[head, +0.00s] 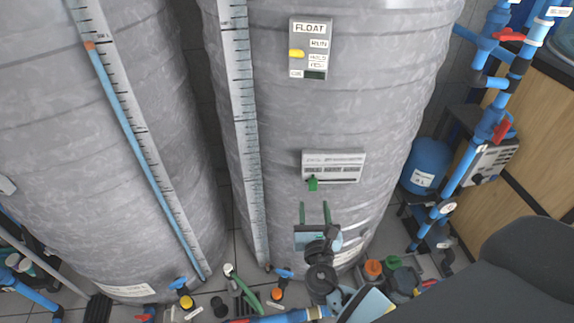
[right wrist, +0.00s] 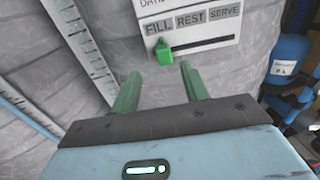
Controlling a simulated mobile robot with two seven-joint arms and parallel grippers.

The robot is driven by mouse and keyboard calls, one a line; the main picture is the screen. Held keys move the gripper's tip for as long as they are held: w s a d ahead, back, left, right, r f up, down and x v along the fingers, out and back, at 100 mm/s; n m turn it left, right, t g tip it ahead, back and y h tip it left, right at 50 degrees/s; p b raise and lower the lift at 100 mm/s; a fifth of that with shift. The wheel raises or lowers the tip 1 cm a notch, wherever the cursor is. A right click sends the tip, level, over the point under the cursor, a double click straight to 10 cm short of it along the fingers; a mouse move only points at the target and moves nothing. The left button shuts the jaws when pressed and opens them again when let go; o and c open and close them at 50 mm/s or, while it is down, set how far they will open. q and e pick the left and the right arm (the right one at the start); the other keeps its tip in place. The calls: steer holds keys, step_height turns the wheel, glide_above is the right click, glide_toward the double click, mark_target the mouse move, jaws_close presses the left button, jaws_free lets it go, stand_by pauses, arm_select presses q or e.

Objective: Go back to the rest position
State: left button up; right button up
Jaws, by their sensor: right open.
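My right gripper (head: 314,212) reaches up in front of the right grey tank (head: 340,110), below a white slider panel (head: 345,163). Its two green fingers are apart with nothing between them. In the right wrist view the fingers (right wrist: 160,88) point at the panel (right wrist: 200,22), which is marked FILL, REST and SERVE. The panel's green slider knob (right wrist: 164,52) is at the left end of its slot, under FILL. The fingertips are near the knob, and a gap shows between them. My left gripper is not in view.
A FLOAT panel (head: 310,48) with a yellow knob is higher on the tank. A second grey tank (head: 60,180) stands left. Blue pipes with red valves (head: 500,80) and a blue vessel (head: 427,165) are at the right. Valves and pipes crowd the floor in front.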

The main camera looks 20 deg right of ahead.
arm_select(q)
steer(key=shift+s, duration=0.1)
arm_select(e)
steer(key=s+a+f+m+g+y+p, duration=0.1)
steer(key=s+f+m+g+y, duration=0.15)
steer(key=s+f+m, duration=0.4)
steer(key=s+a+f+m+g+y+p, duration=0.2)
steer(key=s+f+m+g, duration=0.15)
steer(key=s+m, duration=0.55)
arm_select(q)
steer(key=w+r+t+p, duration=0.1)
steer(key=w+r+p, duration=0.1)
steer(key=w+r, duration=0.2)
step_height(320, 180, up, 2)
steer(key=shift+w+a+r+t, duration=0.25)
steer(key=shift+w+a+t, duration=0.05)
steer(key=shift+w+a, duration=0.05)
arm_select(e)
steer(key=s+a+r+m+g+y, duration=0.1)
steer(key=s+a+m+y, duration=0.2)
steer(key=s+m, duration=1.1)
steer(key=s+y, duration=0.1)
steer(key=s, duration=0.2)
steer(key=shift+s+r+g, duration=0.15)
steer(key=shift+s+g, duration=0.25)
steer(key=shift+a, duration=0.1)
